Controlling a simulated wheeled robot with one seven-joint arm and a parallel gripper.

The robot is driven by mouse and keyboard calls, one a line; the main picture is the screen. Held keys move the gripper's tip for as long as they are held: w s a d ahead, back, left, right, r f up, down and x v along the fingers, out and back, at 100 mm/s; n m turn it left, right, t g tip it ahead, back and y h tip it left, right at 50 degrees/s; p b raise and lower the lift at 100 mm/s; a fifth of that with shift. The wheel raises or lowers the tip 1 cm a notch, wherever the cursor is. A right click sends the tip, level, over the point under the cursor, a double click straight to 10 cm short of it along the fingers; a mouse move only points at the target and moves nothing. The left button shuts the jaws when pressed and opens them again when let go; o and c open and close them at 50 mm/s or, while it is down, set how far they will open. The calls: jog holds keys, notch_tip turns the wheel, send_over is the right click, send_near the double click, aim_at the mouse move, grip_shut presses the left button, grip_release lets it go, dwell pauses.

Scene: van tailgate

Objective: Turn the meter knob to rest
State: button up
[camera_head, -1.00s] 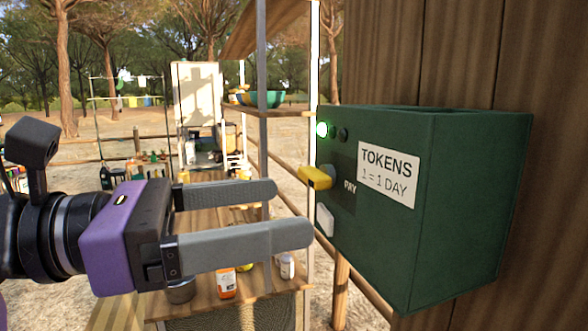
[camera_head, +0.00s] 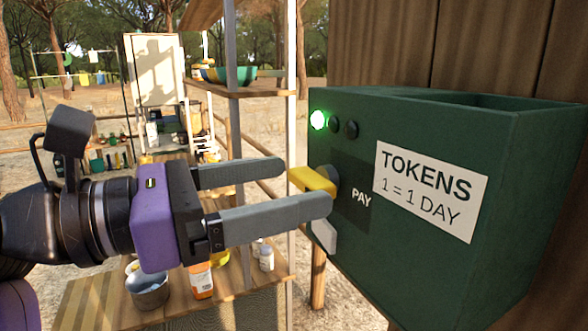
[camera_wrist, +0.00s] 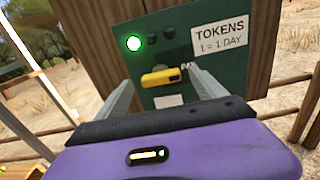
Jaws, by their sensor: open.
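The meter is a dark green box (camera_head: 430,245) on a wooden post, with a white "TOKENS 1 = 1 DAY" label. Its yellow knob (camera_head: 312,181) sits on the front face beside the word PAY. In the wrist view the knob (camera_wrist: 161,77) lies roughly level, ahead of and between my fingers. My gripper (camera_head: 308,186) is open, its two grey fingers on either side of the knob in the head view. I cannot tell whether a finger touches it. A green light (camera_head: 319,120) glows above the knob, with two dark lamps beside it.
A white flap or plate (camera_head: 323,236) sits below the knob. The wooden post (camera_head: 440,45) stands behind the box. A wooden counter (camera_head: 215,307) with a metal pot (camera_head: 148,289) and bottles lies below my arm. A shelf post (camera_head: 293,100) stands left of the meter.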

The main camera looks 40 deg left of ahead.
jog(key=shift+x, duration=1.05)
jog(key=c, duration=1.4)
jog(key=shift+o, duration=0.2)
